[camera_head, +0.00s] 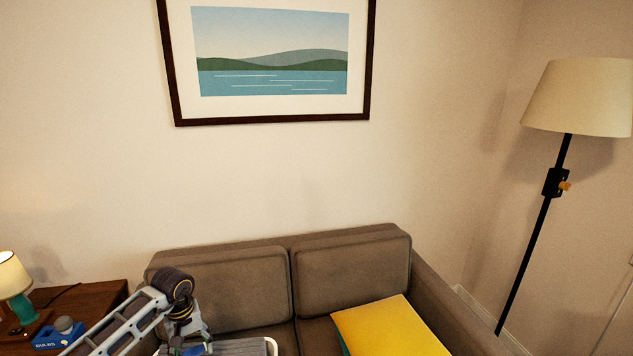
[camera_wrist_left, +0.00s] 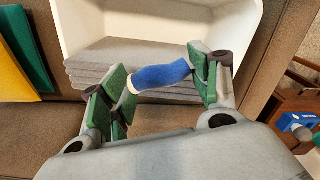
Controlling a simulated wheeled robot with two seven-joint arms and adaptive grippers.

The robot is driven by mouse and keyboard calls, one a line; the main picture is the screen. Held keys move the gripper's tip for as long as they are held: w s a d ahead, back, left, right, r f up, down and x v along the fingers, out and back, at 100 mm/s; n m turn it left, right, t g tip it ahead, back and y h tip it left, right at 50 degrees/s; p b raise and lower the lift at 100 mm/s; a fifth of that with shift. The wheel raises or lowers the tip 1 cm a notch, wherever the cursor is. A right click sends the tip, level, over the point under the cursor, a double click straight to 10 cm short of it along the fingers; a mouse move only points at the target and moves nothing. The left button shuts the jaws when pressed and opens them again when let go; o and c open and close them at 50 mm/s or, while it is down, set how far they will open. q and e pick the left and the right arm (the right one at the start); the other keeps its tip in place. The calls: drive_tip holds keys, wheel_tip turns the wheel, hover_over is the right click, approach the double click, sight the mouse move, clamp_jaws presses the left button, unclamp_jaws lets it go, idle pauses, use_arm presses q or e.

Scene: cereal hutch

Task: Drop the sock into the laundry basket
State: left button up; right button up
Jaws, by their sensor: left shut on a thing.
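The sock (camera_wrist_left: 162,76) is blue with a white end. In the left wrist view it lies across between the green finger pads of my left gripper (camera_wrist_left: 160,86), which is shut on it. The laundry basket (camera_wrist_left: 255,45) is white, with grey folded cloth (camera_wrist_left: 125,55) inside, and the sock shows in front of its opening. In the head view the basket's white rim (camera_head: 272,346) and the grey cloth (camera_head: 240,347) show at the bottom edge, beside my left gripper (camera_head: 188,346). The basket's lower part is cut off there. My right gripper is not in view.
A brown sofa (camera_head: 235,290) stands against the wall, with a yellow item (camera_head: 388,326) on its right seat. A floor lamp (camera_head: 540,220) stands at right.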

use_arm(q)
drive_tip(key=shift+w+a, duration=0.2)
drive_tip(key=shift+s+n, duration=0.2)
drive_tip(key=shift+n, duration=0.1)
drive_tip(key=shift+f, duration=0.1)
idle(0.4)
